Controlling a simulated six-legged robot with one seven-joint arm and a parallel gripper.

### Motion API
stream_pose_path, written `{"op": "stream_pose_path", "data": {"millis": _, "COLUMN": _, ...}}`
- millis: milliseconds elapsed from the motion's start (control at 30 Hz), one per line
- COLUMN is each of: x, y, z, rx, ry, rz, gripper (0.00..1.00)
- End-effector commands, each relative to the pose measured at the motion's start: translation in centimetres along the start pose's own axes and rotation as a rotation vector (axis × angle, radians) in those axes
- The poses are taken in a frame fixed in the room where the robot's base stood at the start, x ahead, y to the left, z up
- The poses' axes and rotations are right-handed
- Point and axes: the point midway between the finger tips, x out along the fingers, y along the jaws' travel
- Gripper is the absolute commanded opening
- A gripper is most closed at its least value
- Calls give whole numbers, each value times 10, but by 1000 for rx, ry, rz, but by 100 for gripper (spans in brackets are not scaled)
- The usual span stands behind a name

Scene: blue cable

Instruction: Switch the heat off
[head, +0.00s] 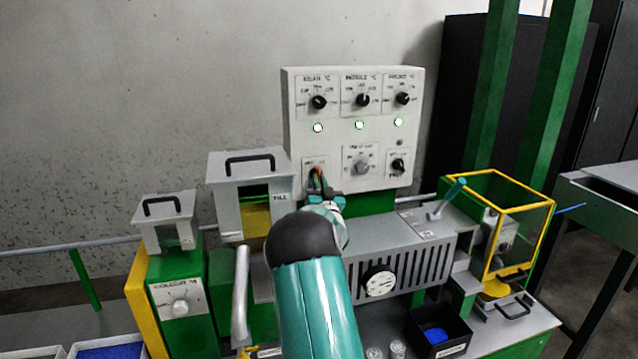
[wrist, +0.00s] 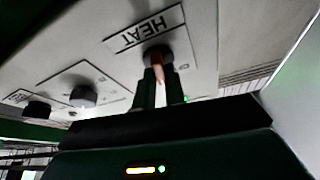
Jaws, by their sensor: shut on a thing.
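The heat knob (wrist: 157,55) is a dark round knob with an orange handle, under a label reading HEAT, upside down in the wrist view. I cannot make out the knob's exact setting.
A grey knob (head: 361,167) and a black knob (head: 398,165) sit to the right on the same panel. Three black dials are along its top, above lit lamps (head: 359,125). A grey hopper (head: 250,170) stands close at left, and a yellow-framed guard (head: 520,195) at right.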

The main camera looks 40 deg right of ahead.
Motion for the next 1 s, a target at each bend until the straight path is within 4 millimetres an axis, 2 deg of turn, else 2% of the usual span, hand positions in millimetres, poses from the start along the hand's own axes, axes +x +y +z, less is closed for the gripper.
{"op": "stream_pose_path", "data": {"millis": 600, "x": 0, "y": 5, "z": -1, "rx": -509, "ry": -1, "rz": -211, "gripper": 0}}
{"op": "stream_pose_path", "data": {"millis": 1000, "x": 1, "y": 6, "z": -2, "rx": -663, "ry": 0, "rz": -274, "gripper": 0}}
